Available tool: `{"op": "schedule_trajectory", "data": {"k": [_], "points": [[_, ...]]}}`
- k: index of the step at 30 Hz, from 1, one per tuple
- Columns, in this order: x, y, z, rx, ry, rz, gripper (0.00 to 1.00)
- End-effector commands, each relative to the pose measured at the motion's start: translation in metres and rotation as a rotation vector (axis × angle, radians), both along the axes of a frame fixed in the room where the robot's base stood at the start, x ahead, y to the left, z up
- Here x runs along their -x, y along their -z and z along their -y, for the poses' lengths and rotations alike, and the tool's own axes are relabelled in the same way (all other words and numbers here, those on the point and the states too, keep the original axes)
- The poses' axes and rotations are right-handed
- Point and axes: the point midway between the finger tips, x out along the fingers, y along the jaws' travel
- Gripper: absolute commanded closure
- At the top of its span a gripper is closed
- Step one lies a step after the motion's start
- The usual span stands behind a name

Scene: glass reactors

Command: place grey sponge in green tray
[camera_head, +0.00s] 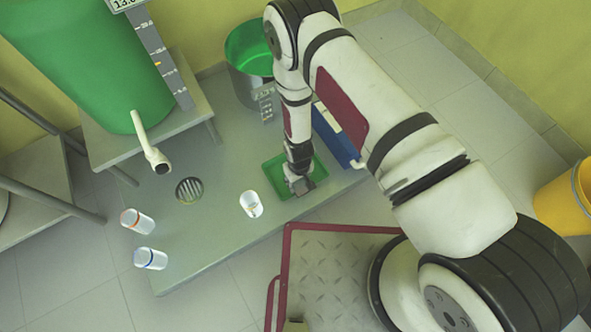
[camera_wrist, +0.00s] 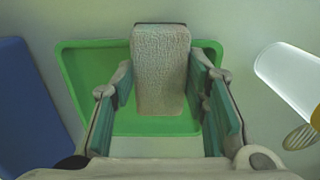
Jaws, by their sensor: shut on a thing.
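The grey sponge (camera_wrist: 160,70) is held between the fingers of my gripper (camera_wrist: 165,90) in the wrist view. The green tray (camera_wrist: 75,75) lies behind and below the sponge in that view, its rim showing on both sides. In the head view the green tray (camera_head: 273,170) is on the grey platform, and my gripper (camera_head: 300,187) is over its right front part. The sponge (camera_head: 304,185) shows only as a small grey patch at the fingertips there. I cannot tell whether it touches the tray floor.
A blue box (camera_head: 336,137) stands close to the right of the tray. A green-lined bucket (camera_head: 247,60) is behind.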

Motion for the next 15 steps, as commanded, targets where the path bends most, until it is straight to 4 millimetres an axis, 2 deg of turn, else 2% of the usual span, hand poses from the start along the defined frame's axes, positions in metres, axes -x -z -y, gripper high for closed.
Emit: {"op": "schedule_trajectory", "data": {"k": [1, 6, 11, 15], "points": [[-0.014, 0.004, -0.003, -0.003, 0.002, 0.004, 0.87], [-0.049, 0.007, -0.01, -0.002, 0.0, 0.002, 0.87], [-0.066, 0.007, -0.013, -0.001, 0.0, 0.0, 0.87], [-0.068, 0.011, -0.013, 0.0, 0.0, -0.002, 0.87]]}}
